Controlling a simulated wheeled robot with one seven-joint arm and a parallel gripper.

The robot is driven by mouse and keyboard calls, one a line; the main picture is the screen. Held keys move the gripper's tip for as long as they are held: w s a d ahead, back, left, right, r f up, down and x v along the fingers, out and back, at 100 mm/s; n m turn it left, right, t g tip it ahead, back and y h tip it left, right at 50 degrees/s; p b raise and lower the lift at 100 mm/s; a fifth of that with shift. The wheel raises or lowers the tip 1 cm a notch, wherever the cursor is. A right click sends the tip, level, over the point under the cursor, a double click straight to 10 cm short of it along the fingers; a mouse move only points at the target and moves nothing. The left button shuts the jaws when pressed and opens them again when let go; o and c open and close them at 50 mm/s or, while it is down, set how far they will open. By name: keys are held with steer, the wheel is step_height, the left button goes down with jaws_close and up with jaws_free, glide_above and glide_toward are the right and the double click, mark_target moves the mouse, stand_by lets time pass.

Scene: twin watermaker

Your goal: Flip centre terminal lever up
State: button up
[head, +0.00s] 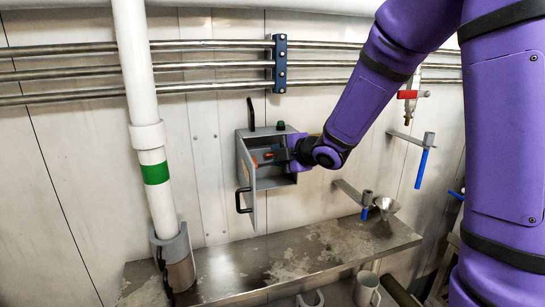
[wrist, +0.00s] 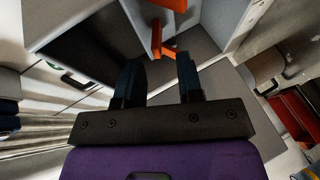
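A small grey wall box (head: 275,183) stands with its door (head: 246,175) swung open to the left. Orange lever parts show inside it in the head view (head: 266,155). In the wrist view an orange lever (wrist: 157,36) lies just beyond and between my fingertips. Another orange piece (wrist: 170,4) is cut off at the top edge. I cannot tell which is the centre terminal lever. My gripper (wrist: 158,62) is open, its two dark fingers apart with nothing clearly held. In the head view my gripper (head: 291,150) is at the box opening, partly hidden by my wrist.
A black lever (head: 251,114) and a dark knob (head: 280,126) top the box. A white pipe (head: 141,90) stands at left. A blue-handled valve (head: 422,168) is further right.

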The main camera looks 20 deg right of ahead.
steer(key=v, duration=0.7)
stand_by(0.4)
steer(key=s+d+r+m+g+h, duration=0.1)
steer(key=s+d+r+m+h, duration=0.2)
steer(key=s+m, duration=0.25)
steer(key=s+d+r+m+g+h, duration=0.1)
steer(key=s+d+r+m+h, duration=0.3)
steer(key=m, duration=0.3)
steer(key=s+a+m+g, duration=0.2)
steer(key=s+m, duration=0.2)
steer(key=s, duration=0.5)
steer(key=s+a+f+m+g+y, duration=0.1)
steer(key=s+a+m+g, duration=0.1)
steer(key=s, duration=0.8)
steer(key=shift+s+m+g, duration=0.25)
steer(key=shift+m+g, duration=0.45)
steer(key=shift+m, duration=0.55)
steer(key=shift+f, duration=0.1)
